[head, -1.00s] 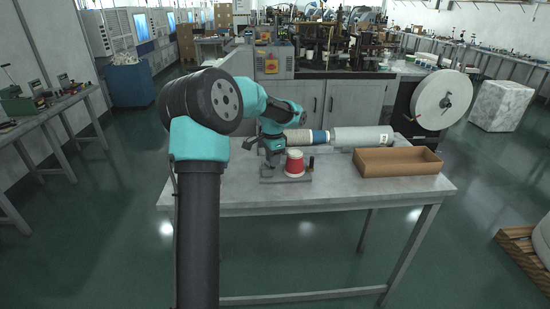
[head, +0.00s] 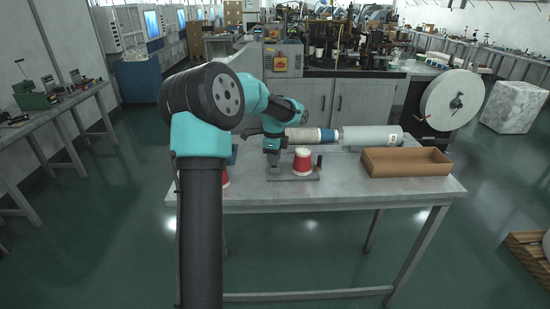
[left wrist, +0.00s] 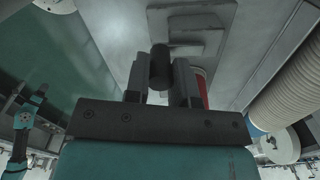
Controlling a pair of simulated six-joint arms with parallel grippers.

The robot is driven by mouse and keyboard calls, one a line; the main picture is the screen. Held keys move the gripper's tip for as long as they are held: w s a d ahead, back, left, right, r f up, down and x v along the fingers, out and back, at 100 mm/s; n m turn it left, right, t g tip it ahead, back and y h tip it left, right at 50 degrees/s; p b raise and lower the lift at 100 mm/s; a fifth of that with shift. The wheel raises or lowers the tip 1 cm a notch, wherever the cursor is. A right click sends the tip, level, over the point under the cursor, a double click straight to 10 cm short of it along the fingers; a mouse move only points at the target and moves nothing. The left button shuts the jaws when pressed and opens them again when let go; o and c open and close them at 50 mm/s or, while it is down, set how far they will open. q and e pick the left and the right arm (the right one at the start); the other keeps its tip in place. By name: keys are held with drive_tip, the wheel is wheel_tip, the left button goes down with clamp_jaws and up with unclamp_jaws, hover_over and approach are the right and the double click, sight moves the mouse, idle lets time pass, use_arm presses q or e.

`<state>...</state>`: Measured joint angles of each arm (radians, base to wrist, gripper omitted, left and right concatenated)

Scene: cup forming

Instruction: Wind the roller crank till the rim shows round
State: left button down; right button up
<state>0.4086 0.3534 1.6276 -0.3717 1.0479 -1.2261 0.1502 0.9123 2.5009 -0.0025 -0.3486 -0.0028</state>
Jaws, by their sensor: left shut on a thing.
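The forming device's flat grey base plate (head: 296,178) lies on the metal table. A red cup (head: 303,161) with a pale upper edge stands upright on it; rim detail is too small to judge. A short dark post (head: 319,162) stands at the plate's right end. My left gripper (head: 272,160) is just left of the cup. In the left wrist view my left gripper (left wrist: 162,88) is shut on a dark round crank handle (left wrist: 160,66). A red strip of the cup (left wrist: 202,88) shows behind the right finger. The right gripper cannot be made out.
An open brown box (head: 405,163) sits on the table's right side. A pale roll (head: 368,137) and stacked cups (head: 303,135) lie behind the device. Another red cup (head: 226,178) is partly hidden by my arm. The table's front right (head: 390,190) is clear.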

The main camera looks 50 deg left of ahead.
use_arm(q)
drive_tip(key=c, duration=1)
unclamp_jaws()
drive_tip(key=shift+o, duration=0.2)
wheel_tip(320, 180, up, 18)
drive_tip(key=shift+f, duration=0.25)
drive_tip(key=shift+f, duration=0.1)
